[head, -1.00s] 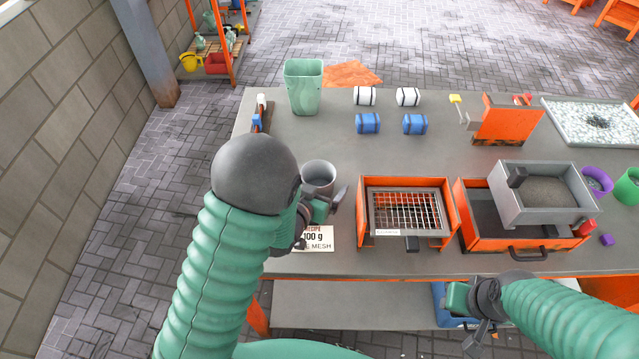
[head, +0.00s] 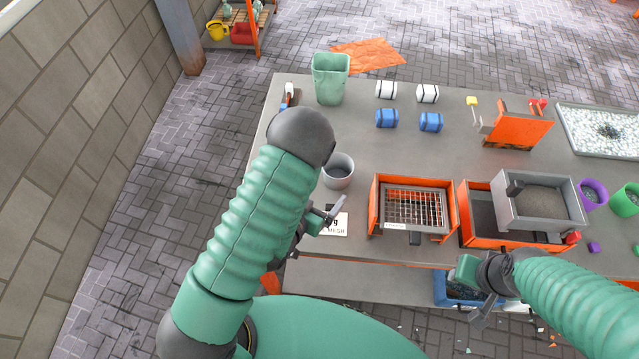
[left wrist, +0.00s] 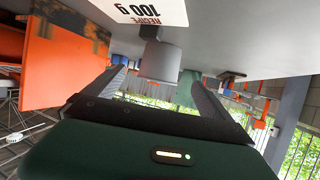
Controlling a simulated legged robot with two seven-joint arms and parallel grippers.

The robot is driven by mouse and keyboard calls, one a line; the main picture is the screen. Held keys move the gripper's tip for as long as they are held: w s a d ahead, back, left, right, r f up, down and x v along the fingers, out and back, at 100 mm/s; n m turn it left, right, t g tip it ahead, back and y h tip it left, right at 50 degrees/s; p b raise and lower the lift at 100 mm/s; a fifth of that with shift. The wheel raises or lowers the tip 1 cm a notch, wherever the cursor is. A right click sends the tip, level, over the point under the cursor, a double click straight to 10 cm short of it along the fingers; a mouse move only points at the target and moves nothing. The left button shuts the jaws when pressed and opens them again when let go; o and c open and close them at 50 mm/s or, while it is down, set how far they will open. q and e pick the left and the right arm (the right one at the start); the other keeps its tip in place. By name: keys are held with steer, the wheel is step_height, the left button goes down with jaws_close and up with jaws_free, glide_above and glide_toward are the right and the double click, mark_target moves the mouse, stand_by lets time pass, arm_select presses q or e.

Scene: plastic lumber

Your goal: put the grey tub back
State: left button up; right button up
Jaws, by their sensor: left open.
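The grey tub (head: 338,172) stands upright on the grey bench near its left end, behind the white recipe card (head: 334,224). My left gripper (head: 322,214) is open and empty, in front of the tub beside the card. In the left wrist view the tub (left wrist: 161,62) shows ahead, between the open fingers (left wrist: 162,88) and apart from them; that picture is upside down. My right gripper (head: 478,292) is low at the bench's front edge, right of the middle; its jaw opening is unclear.
An orange-framed sieve (head: 413,207) stands right of the tub. A grey tray of dark grit (head: 541,200) rests on an orange drawer box (head: 481,215). A green bin (head: 330,79) stands at the back left, with white and blue rolls (head: 387,118) beside it. Bench around the tub's back is clear.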

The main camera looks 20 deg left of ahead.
arm_select(q)
steer(key=shift+s+a+r, duration=0.2)
steer(key=shift+s+r, duration=0.05)
steer(key=shift+s, duration=0.1)
steer(key=shift+w+a, duration=0.15)
steer(key=shift+a, duration=0.05)
steer(key=g, duration=0.1)
steer(key=w+a+n+g+y, duration=0.1)
steer(key=g, duration=0.1)
steer(key=shift+r, duration=0.4)
steer(key=s+r+g, duration=0.7)
steer(key=s+r, duration=0.1)
steer(key=s, duration=0.4)
steer(key=shift+s+a+r+g+y, duration=0.15)
steer(key=shift+s+a+g+y, duration=0.15)
steer(key=shift+g, duration=0.1)
arm_select(e)
steer(key=shift+a+r, duration=0.2)
steer(key=shift+r, duration=0.1)
arm_select(q)
steer(key=shift+s+d, duration=0.1)
steer(key=shift+d, duration=0.05)
arm_select(e)
steer(key=shift+s+d, duration=0.1)
